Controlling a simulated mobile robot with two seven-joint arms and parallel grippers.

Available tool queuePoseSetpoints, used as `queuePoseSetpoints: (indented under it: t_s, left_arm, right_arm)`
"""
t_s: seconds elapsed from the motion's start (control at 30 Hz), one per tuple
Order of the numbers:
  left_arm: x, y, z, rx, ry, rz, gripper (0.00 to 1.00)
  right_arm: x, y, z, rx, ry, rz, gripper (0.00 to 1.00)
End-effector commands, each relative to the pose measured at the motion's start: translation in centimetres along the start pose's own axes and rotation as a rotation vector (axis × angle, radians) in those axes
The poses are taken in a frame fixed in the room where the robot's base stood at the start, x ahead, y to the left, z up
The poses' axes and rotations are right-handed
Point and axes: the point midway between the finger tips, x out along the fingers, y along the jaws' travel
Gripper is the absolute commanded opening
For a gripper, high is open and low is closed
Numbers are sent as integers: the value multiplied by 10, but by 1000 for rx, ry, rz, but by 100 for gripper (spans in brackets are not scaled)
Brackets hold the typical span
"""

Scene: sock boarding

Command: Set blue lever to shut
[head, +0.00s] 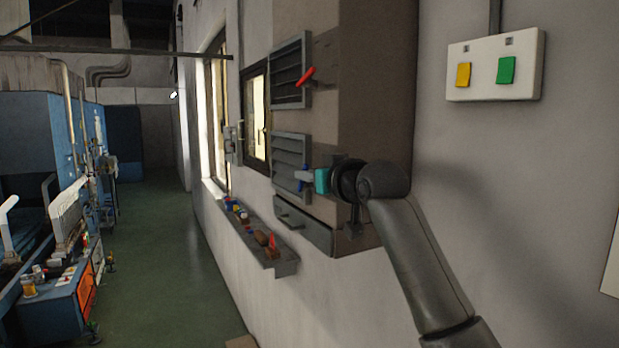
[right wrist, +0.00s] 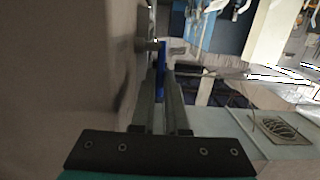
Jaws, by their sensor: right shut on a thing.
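The blue lever (head: 301,185) sits at the lower louvred vent (head: 288,150) on the wall cabinet, and in the head view it appears roughly upright, partly covered by my fingers. My right gripper (head: 303,175) comes in from the right and is shut on the blue lever. In the right wrist view the blue lever (right wrist: 161,66) shows as a narrow blue strip at the tips of the two fingers of my right gripper (right wrist: 162,88). My left gripper is not in view.
A red lever (head: 306,77) sits tilted at the upper vent (head: 290,56). A narrow wall tray (head: 284,267) with small items runs below. A white switch plate (head: 530,78) with yellow and green rockers is at right. A blue workbench (head: 52,312) stands left; the green floor between is clear.

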Motion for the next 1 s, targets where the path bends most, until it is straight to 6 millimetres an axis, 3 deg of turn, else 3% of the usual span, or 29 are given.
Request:
queuePoseSetpoints:
  t_s: [0.4, 0.8, 0.83, 1.0]
  left_arm:
    - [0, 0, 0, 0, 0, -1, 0]
    - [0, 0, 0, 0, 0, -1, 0]
    - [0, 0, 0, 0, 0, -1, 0]
    - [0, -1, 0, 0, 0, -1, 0]
  right_arm:
    - [9, 0, -10, 1, -246, 0, 0]
    - [9, 0, -10, 1, -267, 0, 0]
    - [9, 0, -10, 0, -267, 0, 15]
    - [9, 0, -10, 0, -267, 0, 34]
